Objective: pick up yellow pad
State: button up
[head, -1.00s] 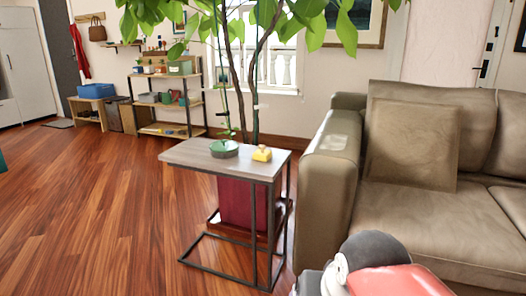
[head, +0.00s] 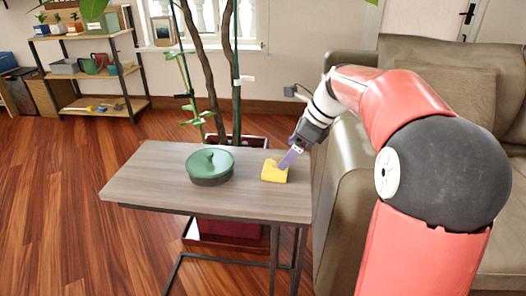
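The yellow pad (head: 273,172) is a small yellow block on the right part of the side table's grey wooden top (head: 150,178). My gripper (head: 288,160) reaches down to it from the upper right, with its tip at the pad's upper right side. A finger overlaps the pad in the picture. I cannot tell whether it touches the pad, or whether the fingers are open or shut. The pad rests on the tabletop.
A green lidded pot (head: 210,165) stands left of the pad on the same table. A potted plant (head: 205,60) rises behind the table. A sofa (head: 345,130) is close on the right. A shelf (head: 85,70) stands at the back left. The table's left part is clear.

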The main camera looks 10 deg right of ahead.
aim_at(275, 165)
jog(key=shift+w+f, duration=0.2)
jog(key=shift+w, duration=0.3)
jog(key=x, duration=0.7)
jog(key=shift+s+a+f+b, duration=0.15)
jog(key=shift+a+b, duration=0.1)
jog(key=shift+b, duration=0.15)
jog(key=c, duration=1.1)
jog(key=shift+o, duration=0.2)
notch_tip(275, 165, up, 20)
jog(key=p, duration=0.3)
